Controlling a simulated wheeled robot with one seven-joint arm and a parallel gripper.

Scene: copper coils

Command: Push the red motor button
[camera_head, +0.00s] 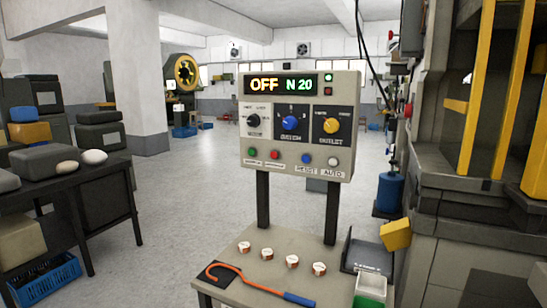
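The control panel (298,122) is a beige box on two dark posts above a small table. Its display (281,85) reads "OFF" and "N 20". The red motor button (275,155) is a small round button at the lower left of the panel face. A green button (252,152) is to its left, and a blue button (307,158) and a white button (333,161) are to its right. The labels under the red and green buttons are too small to read. Nothing covers the red button. My gripper is not in view.
Black, blue and yellow knobs (290,123) sit above the buttons. A machine (470,180) stands at right, a dark bench (80,185) at left.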

